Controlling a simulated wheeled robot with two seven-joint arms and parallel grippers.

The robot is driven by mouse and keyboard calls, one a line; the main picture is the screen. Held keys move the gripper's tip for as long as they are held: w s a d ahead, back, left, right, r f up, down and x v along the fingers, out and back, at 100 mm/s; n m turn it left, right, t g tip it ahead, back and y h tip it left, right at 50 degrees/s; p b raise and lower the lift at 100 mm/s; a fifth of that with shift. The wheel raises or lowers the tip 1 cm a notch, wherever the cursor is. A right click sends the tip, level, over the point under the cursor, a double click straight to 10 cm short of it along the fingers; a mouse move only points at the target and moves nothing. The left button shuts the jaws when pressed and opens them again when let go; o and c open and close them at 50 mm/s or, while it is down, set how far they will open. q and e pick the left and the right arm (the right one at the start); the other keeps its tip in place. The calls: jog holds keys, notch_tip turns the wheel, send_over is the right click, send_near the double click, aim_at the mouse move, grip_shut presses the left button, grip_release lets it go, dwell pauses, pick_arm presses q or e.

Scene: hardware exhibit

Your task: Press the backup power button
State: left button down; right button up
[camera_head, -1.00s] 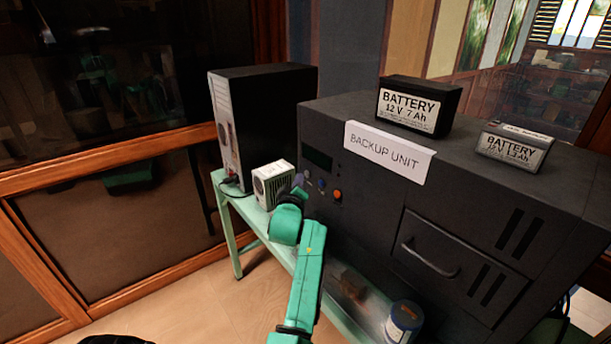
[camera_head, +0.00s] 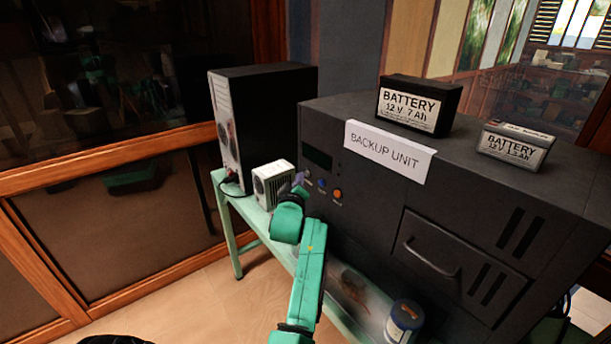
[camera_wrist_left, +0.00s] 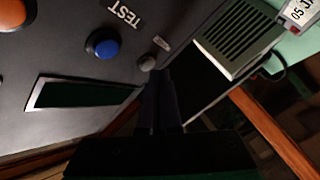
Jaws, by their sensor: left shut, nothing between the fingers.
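The dark backup unit (camera_head: 370,215) stands on a green table, with its "BACKUP UNIT" sign on the upper front edge. On its front sit an orange button (camera_head: 337,194) and a blue button (camera_head: 322,184). The left wrist view shows the orange button (camera_wrist_left: 14,14) at the corner, the blue button (camera_wrist_left: 103,43) beside the word TEST, and a small grey button (camera_wrist_left: 147,62) with a tiny unreadable label. My left gripper (camera_wrist_left: 158,80) is shut and empty, its tips close to the grey button; contact cannot be told. My right gripper is not in view.
A white vented box (camera_head: 272,184) and a black tower case (camera_head: 264,120) stand left of the unit. Two batteries, one large (camera_head: 418,104) and one small (camera_head: 515,146), sit on its top. A can (camera_head: 403,322) is low under the unit's front.

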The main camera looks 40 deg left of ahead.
pick_arm(q)
jog(key=shift+w+d, duration=0.1)
jog(key=shift+w, duration=0.25)
dwell(0.3)
jog(key=shift+s+r, duration=0.1)
jog(key=shift+s, duration=0.1)
jog(key=shift+s+p, duration=0.3)
jog(key=shift+p, duration=0.05)
